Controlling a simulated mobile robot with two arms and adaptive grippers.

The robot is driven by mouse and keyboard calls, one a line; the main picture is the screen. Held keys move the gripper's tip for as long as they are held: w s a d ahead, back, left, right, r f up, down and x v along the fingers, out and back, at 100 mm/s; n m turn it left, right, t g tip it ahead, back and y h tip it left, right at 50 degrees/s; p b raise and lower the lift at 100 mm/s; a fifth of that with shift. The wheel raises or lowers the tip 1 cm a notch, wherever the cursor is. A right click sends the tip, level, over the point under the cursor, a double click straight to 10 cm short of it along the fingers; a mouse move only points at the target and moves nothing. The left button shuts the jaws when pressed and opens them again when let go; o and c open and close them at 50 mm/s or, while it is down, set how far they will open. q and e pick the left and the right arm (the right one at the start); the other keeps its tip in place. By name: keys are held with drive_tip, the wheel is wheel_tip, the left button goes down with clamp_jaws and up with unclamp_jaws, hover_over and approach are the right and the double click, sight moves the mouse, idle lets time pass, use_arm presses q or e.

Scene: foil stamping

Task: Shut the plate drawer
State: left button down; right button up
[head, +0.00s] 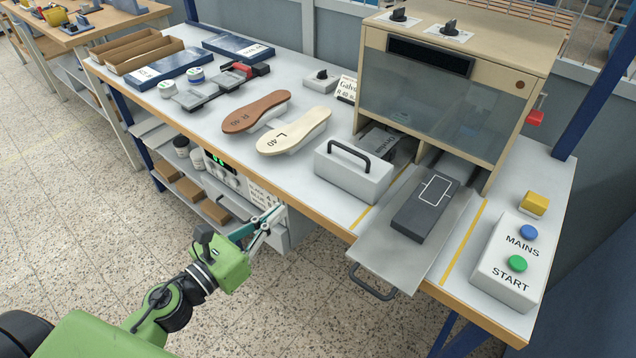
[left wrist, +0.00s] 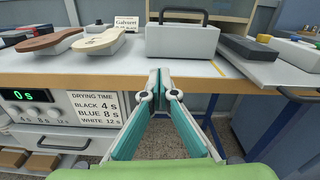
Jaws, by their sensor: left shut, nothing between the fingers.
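My left gripper (head: 276,212) is shut and empty, low in front of the bench's front edge. In the left wrist view its teal fingers (left wrist: 160,78) meet at the tips, apart from any object. A grey drawer front with a dark handle (left wrist: 62,144) shows below the drying-time panel, left of the fingers; I cannot tell how far out it stands. Under the stamping machine (head: 440,95), a grey sliding tray (head: 440,255) is pulled out past the bench edge, its dark loop handle (head: 373,284) in front. My right gripper is not in view.
A grey block with a black handle (head: 352,172) stands left of the tray, which carries a dark block (head: 425,208). Two shoe soles (head: 293,131) lie further left. A START and MAINS button box (head: 508,262) is at right. The floor before the bench is clear.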

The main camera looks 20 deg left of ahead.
use_arm(q)
drive_tip(key=m, duration=0.1)
drive_tip(key=p, duration=0.3)
approach(324, 169)
drive_tip(key=p+x, duration=0.2)
drive_tip(key=x, duration=0.3)
drive_tip(key=shift+w+d, duration=0.1)
drive_tip(key=shift+w, duration=0.2)
drive_tip(key=shift+w+d, duration=0.2)
drive_tip(key=shift+w, duration=0.3)
drive_tip(key=shift+w+f, duration=0.1)
drive_tip(key=shift+w, duration=0.05)
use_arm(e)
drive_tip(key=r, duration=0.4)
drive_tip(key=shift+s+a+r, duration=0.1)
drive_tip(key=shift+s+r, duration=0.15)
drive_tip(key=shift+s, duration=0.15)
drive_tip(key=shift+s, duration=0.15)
use_arm(q)
drive_tip(key=shift+x, duration=2.1)
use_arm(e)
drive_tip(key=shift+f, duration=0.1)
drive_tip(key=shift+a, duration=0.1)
